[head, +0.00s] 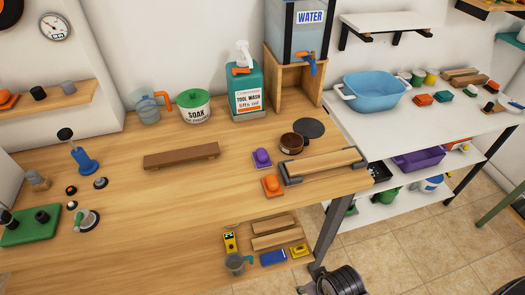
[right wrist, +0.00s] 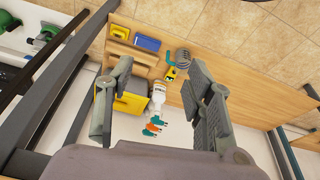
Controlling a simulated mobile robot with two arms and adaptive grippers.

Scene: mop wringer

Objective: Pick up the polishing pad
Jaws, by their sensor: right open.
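I cannot tell for certain which thing is the polishing pad. A purple block with a knob (head: 262,158) and an orange block with a knob (head: 272,186) stand on the right part of the wooden worktop. Neither knobbed block is clearly seen in that view. My left gripper is not in view.
A brown plank (head: 181,156), a soak tub (head: 195,106) and a green wash bottle (head: 247,88) occupy the worktop's back. The worktop's middle is clear.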

